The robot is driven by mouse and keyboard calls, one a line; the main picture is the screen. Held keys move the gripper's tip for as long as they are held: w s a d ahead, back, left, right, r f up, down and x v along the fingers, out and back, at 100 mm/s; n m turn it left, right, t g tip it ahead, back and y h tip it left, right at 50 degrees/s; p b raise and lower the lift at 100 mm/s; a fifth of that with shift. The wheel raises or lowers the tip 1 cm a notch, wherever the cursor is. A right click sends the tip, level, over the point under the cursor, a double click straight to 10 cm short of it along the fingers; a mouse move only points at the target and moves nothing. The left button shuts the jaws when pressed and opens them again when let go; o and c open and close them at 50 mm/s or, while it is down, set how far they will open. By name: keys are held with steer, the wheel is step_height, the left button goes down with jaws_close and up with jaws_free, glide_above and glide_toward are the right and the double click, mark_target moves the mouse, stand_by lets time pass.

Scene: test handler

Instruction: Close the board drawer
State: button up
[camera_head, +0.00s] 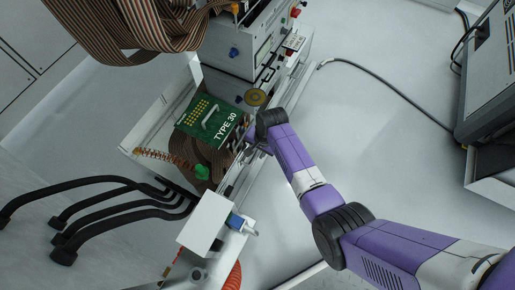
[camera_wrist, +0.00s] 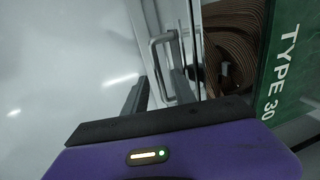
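The board drawer (camera_head: 157,122) is a pale tray standing open, with the green TYPE 30 board (camera_head: 218,104) in it. The wrist view shows the board's edge (camera_wrist: 287,62) at right and a grey metal bar handle (camera_wrist: 157,70) on a pale panel. My gripper (camera_head: 250,146) is at the drawer's right side in the head view, partly hidden by my wrist. In the wrist view my gripper (camera_wrist: 158,92) has its two dark fingers apart, with the lower handle between them in the picture. I cannot tell whether they touch it.
Brown ribbon cable (camera_head: 205,155) lies beside the board, and a larger bundle (camera_head: 150,30) hangs above. Black hoses (camera_head: 95,205) are at lower left. A white box (camera_head: 205,222) stands below the drawer. The pale floor (camera_head: 345,125) at right is mostly clear, crossed by a thin cable (camera_head: 385,82).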

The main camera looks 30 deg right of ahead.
step_height(320, 180, up, 8)
steer(key=s+p, duration=0.1)
steer(key=p, duration=0.3)
steer(key=shift+d+f+p, duration=0.2)
steer(key=shift+d+p, duration=0.2)
steer(key=shift+d, duration=0.05)
steer(key=shift+s, duration=0.1)
